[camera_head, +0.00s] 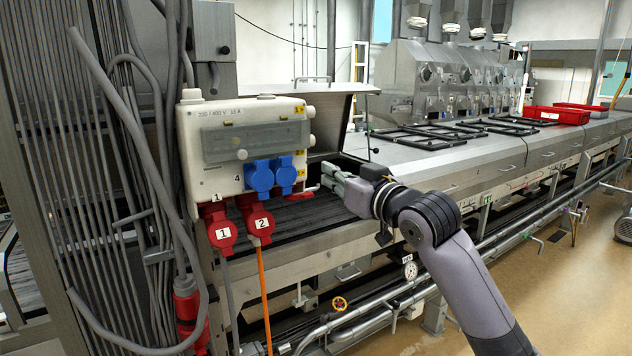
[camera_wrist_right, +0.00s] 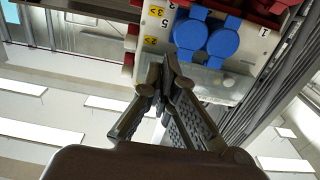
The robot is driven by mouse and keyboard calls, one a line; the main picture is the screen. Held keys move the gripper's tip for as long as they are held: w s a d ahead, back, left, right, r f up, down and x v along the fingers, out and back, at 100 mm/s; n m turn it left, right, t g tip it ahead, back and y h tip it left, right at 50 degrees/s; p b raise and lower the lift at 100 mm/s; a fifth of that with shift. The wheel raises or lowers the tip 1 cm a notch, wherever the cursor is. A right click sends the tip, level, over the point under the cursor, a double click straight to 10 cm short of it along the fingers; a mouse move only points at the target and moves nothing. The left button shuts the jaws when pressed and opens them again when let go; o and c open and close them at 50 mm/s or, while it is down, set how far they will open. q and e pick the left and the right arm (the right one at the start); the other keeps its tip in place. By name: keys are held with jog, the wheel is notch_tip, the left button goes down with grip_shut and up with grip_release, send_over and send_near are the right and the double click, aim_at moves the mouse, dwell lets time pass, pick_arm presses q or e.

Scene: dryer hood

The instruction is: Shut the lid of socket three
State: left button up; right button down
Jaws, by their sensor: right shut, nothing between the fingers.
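A grey-white socket box (camera_head: 215,172) hangs on a post at the left. Red sockets one (camera_head: 221,236) and two (camera_head: 258,222) hang from its underside, and two blue round lids (camera_head: 259,176) sit on its front. A small red part (camera_head: 305,193) shows at the box's lower right; I cannot read a three on it or tell its lid's angle. My right gripper (camera_head: 327,175) is shut and empty, just right of the box. In the right wrist view its fingertips (camera_wrist_right: 162,62) are close together, near the box edge and the blue lids (camera_wrist_right: 207,40). My left gripper is out of view.
A long metal machine bed (camera_head: 440,150) runs behind my right arm, with dark frames and a red crate (camera_head: 558,115) on it. Cables (camera_head: 140,130) crowd the left side. A raised metal hood panel (camera_head: 335,110) stands right behind the box.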

jog(key=p, duration=0.4)
send_over(311, 194)
jog(key=shift+r, duration=0.2)
jog(key=f, duration=0.1)
jog(key=f+p, duration=0.1)
jog(key=s+d+f, duration=0.1)
jog(key=f, duration=0.1)
jog(key=shift+s+p, duration=0.1)
jog(key=shift+p, duration=0.25)
jog(key=shift+a, duration=0.1)
jog(key=shift+f, duration=0.15)
